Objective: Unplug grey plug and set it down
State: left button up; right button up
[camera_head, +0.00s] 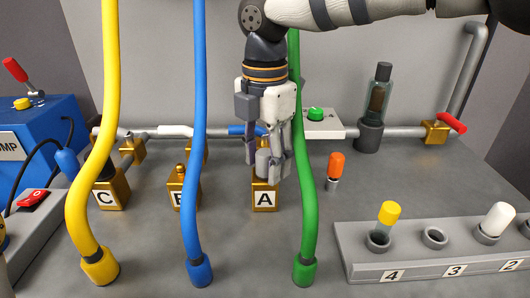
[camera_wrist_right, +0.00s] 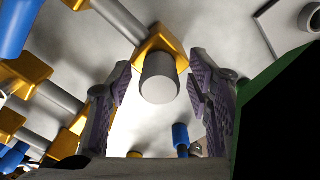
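The grey plug (camera_head: 262,162) sits upright in the top of the brass block labelled A (camera_head: 265,197), partly hidden behind my fingers. My right gripper (camera_head: 266,165) points down over block A, with its fingers on either side of the plug. In the right wrist view, the grey plug (camera_wrist_right: 159,82) shows between the two purple-padded fingers of my right gripper (camera_wrist_right: 160,88), on a brass block (camera_wrist_right: 158,45). A gap shows on both sides of the plug, so the gripper is open. My left gripper is not in view.
Yellow (camera_head: 108,100), blue (camera_head: 197,130) and green (camera_head: 309,160) hoses hang in front; the green one passes close beside my right gripper. A rack (camera_head: 350,240) stands at the front right. An orange-capped vial (camera_head: 335,165) stands right of block A. Blocks B and C are left.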

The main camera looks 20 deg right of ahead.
aim_at(265, 152)
grip_shut()
jog(key=shift+c, duration=2)
grip_release()
grip_shut()
jog(key=shift+r, duration=0.15)
jog(key=shift+r+p, duration=0.35)
jog(key=shift+r, duration=1.25)
jog(key=shift+r, duration=2)
